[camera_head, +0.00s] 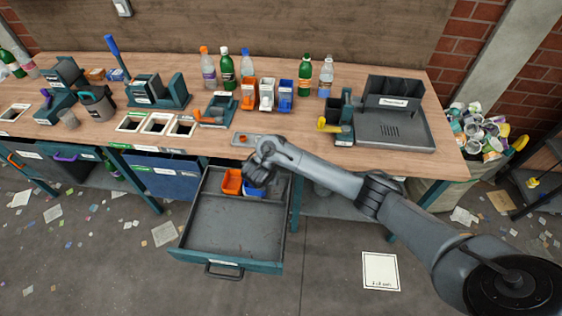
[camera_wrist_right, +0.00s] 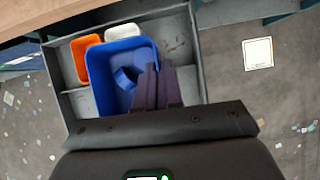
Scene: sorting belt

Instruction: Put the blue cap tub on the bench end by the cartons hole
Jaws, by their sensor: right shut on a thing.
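The blue tub (camera_wrist_right: 110,72) holds a blue cap and is in or just above the open drawer. In the head view only part of the blue tub (camera_head: 253,190) shows below my right gripper (camera_head: 258,178). In the right wrist view my right gripper (camera_wrist_right: 158,85) is shut on the tub's right wall. I cannot tell whether the tub touches the drawer floor. Three square holes (camera_head: 157,123) are in the bench top left of the drawer; their labels are too small to read. My left gripper is not in view.
The open drawer (camera_head: 230,255) also holds an orange tub (camera_head: 231,182) and a white tub (camera_wrist_right: 122,33). More tubs (camera_head: 267,95) and several bottles stand on the bench (camera_head: 300,135). A small plate (camera_head: 245,139) lies near the bench's front edge.

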